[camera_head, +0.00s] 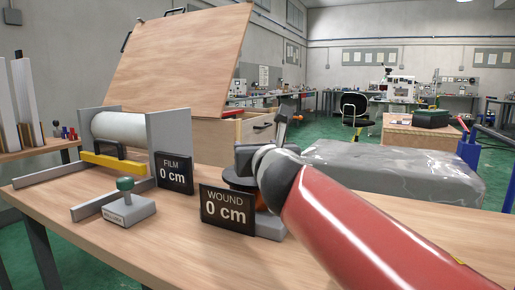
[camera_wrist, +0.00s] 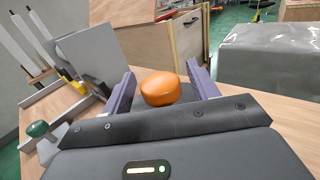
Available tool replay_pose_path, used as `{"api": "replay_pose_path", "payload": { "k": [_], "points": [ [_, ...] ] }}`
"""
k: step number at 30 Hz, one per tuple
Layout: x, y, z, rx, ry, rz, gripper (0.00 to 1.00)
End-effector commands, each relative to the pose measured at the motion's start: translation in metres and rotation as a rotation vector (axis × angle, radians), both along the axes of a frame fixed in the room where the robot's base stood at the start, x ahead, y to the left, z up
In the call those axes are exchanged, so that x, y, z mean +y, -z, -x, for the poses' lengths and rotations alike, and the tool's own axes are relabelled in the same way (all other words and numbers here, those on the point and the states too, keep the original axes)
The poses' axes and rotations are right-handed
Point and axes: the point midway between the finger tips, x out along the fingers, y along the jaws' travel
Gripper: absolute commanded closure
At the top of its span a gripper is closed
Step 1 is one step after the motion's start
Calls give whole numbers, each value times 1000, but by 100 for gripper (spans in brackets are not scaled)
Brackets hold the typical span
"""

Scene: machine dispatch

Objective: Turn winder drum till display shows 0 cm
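The winder has a dark drum (camera_head: 238,184) with an orange part partly showing behind the WOUND display (camera_head: 228,208), which reads 0 cm. The FILM display (camera_head: 174,172) also reads 0 cm. In the wrist view an orange rounded knob (camera_wrist: 161,88) lies between the two fingers of my gripper (camera_wrist: 161,72). In the head view my arm hides part of the winder.
A white film roll (camera_head: 118,125) sits in a grey-walled stand with a yellow bar (camera_head: 112,164). A grey box with a green knob (camera_head: 125,184) stands in front of it. A wooden crate with a raised lid (camera_head: 185,60) is behind. A grey wrapped block (camera_head: 400,170) is on the right.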

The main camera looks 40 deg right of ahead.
Motion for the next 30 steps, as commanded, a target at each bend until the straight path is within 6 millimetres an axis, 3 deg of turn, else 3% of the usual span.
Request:
{"api": "replay_pose_path", "payload": {
  "k": [11,20,30],
  "points": [
    [0,-8,0,-1,0,1,41],
    [2,-62,-1,-7,-7,-2,41],
    [1,-144,-1,-4,-4,-1,41]
  ]
}}
